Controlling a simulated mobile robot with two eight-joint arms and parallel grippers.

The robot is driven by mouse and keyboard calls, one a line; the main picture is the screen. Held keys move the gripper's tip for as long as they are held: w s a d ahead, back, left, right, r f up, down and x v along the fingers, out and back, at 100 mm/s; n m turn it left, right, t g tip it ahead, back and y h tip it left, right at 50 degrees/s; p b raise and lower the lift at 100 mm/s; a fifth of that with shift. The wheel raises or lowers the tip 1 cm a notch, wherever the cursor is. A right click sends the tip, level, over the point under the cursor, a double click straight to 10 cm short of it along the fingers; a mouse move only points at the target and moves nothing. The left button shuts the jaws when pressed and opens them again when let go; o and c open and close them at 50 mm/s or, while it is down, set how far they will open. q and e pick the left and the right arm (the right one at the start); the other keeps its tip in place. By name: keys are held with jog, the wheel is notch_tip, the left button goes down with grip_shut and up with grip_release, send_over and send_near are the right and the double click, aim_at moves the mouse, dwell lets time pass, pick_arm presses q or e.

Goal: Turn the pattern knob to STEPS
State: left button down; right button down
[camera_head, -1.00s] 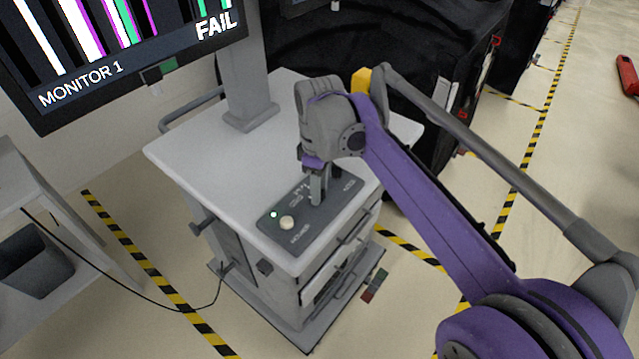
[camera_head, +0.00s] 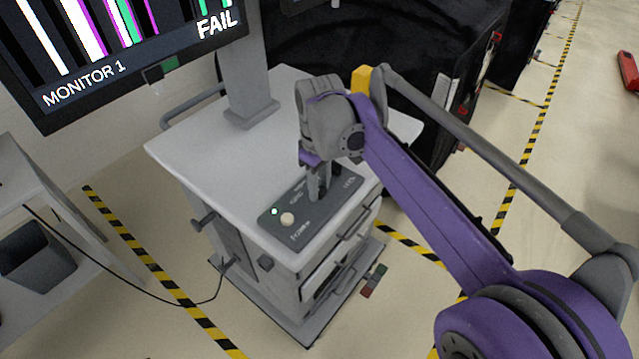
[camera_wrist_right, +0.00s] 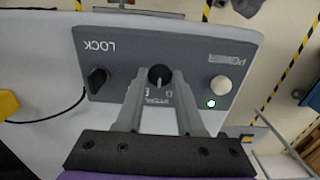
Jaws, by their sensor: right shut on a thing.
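The dark control panel (camera_head: 337,201) lies on the cart's top near its front edge. My right gripper (camera_head: 317,195) points down over its middle and is shut on the pattern knob. In the right wrist view the black knob (camera_wrist_right: 159,74) with a pale pointer line sits between the fingertips of that gripper (camera_wrist_right: 160,80). The lettering around it is upside down and partly covered by the fingers, so its setting cannot be read. The monitor (camera_head: 150,72), marked MONITOR 1, shows coloured vertical bars and FAIL. My left gripper is not in view.
On the panel are a black LOCK knob (camera_wrist_right: 97,79), a pale POWER button (camera_wrist_right: 221,85) and a lit green light (camera_wrist_right: 211,104). The cart top (camera_head: 200,152) is clear left of the panel. The monitor's post (camera_head: 246,85) stands behind. A black-covered cart (camera_head: 420,110) is close behind my right arm.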

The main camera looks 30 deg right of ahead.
aim_at(320, 191)
jog(key=c, duration=0.5)
grip_release()
jog(key=shift+c, duration=0.2)
notch_tip(320, 191, up, 11)
jog(key=p, duration=0.1)
jog(key=shift+s+f, duration=0.1)
jog(key=shift+f, duration=0.05)
